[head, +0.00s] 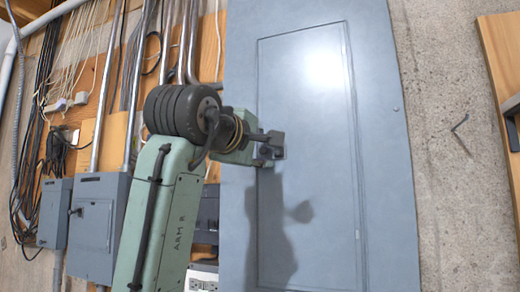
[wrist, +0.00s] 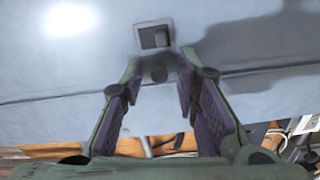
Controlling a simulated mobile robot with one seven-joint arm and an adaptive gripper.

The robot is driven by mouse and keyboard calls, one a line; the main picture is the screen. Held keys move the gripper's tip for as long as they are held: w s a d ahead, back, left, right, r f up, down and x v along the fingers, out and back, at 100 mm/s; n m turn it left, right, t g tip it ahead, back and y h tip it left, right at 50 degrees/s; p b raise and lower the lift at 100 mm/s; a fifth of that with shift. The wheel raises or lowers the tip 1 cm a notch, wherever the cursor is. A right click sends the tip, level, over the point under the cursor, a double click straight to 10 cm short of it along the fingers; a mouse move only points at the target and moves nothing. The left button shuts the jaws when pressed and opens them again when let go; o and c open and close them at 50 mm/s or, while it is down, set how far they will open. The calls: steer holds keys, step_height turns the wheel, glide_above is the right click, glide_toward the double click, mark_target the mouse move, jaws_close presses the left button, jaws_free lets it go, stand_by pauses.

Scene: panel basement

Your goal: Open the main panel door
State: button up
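The main panel door (head: 315,140) is a tall grey-blue inset rectangle in a larger grey panel. It looks shut, its thin seam unbroken where visible. In the wrist view the door surface (wrist: 70,65) fills the upper part. A small square latch (wrist: 154,38) with a dark recess sits on it near the seam, and a dark knob-like shape shows just below the latch. My gripper (head: 274,147) is at the door's left edge and hides the latch in the head view. In the wrist view its fingers (wrist: 160,68) are apart, on either side of the knob-like shape, with gaps visible.
Smaller grey electrical boxes (head: 98,228), conduits and hanging cables fill the wall at the left. An outlet (head: 202,280) is low beside the panel. Bare concrete wall (head: 445,160) lies right of the panel, with a wooden board (head: 500,70) at the far right.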

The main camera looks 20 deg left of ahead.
jaws_close()
stand_by(0.6)
